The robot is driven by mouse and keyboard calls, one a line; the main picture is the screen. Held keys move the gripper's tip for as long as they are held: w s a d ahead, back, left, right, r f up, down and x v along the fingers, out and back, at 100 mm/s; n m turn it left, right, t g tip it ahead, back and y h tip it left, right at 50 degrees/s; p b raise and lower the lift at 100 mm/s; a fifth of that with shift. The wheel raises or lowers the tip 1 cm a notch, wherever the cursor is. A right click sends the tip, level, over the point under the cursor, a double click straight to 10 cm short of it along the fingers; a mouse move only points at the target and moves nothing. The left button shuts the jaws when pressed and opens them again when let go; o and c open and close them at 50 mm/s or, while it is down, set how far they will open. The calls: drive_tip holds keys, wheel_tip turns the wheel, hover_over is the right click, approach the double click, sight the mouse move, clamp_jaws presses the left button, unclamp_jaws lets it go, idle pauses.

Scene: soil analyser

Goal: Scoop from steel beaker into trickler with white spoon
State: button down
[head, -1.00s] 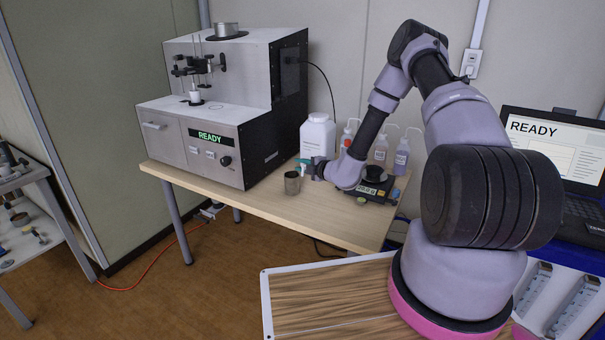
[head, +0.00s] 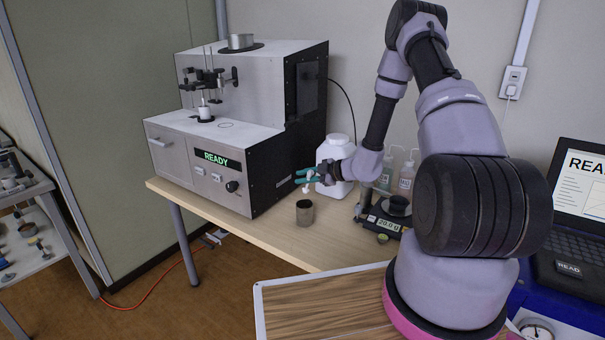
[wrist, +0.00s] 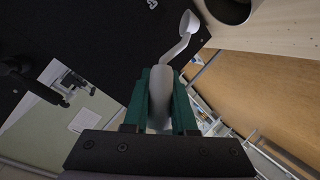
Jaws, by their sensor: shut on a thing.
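My gripper (head: 305,177) is shut on the white spoon (wrist: 172,62). In the wrist view its green fingers clasp the handle, and the spoon's bowl reaches out beyond the fingertips. In the head view the spoon (head: 306,187) is small, and the contents of its bowl cannot be made out. The steel beaker (head: 305,214) stands upright on the table, below the gripper and apart from it. Its rim also shows in the wrist view (wrist: 228,12). A black balance (head: 380,222) with a lit display stands to the right. I cannot tell for sure which thing is the trickler.
The grey analyser (head: 240,125) reading READY stands at the table's left. A white jug (head: 336,150) is close behind the gripper, with wash bottles (head: 406,178) to its right. The wooden table (head: 265,238) is bare in front of the beaker. A laptop (head: 585,200) is at far right.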

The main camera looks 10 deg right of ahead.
wheel_tip(320, 180, down, 9)
drive_tip(key=shift+f, duration=0.15)
idle(0.6)
drive_tip(key=shift+s+f, duration=0.1)
idle(0.5)
drive_tip(key=s+a+r+n+t+h, duration=0.1)
drive_tip(key=s+a+r+n+t, duration=0.2)
drive_tip(key=n, duration=0.4)
drive_tip(key=shift+s+r+n+t, duration=0.4)
drive_tip(key=shift+s+r+t, duration=0.4)
drive_tip(key=shift+r, duration=0.6)
